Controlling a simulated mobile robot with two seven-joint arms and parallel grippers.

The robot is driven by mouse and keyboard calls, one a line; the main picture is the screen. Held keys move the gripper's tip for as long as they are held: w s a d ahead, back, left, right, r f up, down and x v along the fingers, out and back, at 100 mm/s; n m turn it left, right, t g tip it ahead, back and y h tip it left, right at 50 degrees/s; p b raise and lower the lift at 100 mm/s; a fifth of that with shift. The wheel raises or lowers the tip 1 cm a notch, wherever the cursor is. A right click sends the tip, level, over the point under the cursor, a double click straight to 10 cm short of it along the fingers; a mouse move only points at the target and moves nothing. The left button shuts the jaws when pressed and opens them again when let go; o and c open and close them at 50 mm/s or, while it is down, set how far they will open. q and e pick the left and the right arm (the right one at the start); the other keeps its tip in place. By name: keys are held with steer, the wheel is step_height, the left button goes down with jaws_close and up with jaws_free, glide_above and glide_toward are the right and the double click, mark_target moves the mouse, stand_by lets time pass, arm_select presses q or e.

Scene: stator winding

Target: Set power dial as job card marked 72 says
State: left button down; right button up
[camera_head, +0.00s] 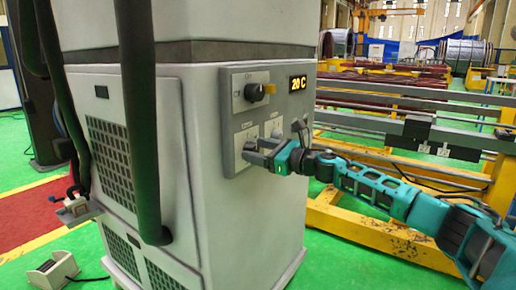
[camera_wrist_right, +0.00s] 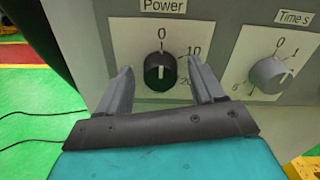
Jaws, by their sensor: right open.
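The power dial (camera_wrist_right: 160,72) is a black knob on a white plate labelled "Power" in the right wrist view. Its white pointer line points up at 0; marks 10 and 20 show to its right, and the lower part of its scale is hidden. My right gripper (camera_wrist_right: 160,82) is open, with one finger on each side of the dial. I cannot tell whether the fingers touch it. In the head view my right gripper (camera_head: 250,152) is at the lower left plate of the control panel and covers the dial. I see no job card and no left gripper.
A grey "Time-s" dial (camera_wrist_right: 268,76) sits just right of the power dial. Above, the panel has a black knob with a yellow part (camera_head: 255,92) and a "20 C" display (camera_head: 298,83). Dark hoses (camera_head: 140,130) hang before the cabinet. Yellow rails (camera_head: 360,228) stand right.

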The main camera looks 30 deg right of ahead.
steer(key=shift+w+a, duration=0.1)
steer(key=shift+w, duration=0.1)
steer(key=shift+c, duration=0.5)
steer(key=c, duration=1)
steer(key=shift+o, duration=0.2)
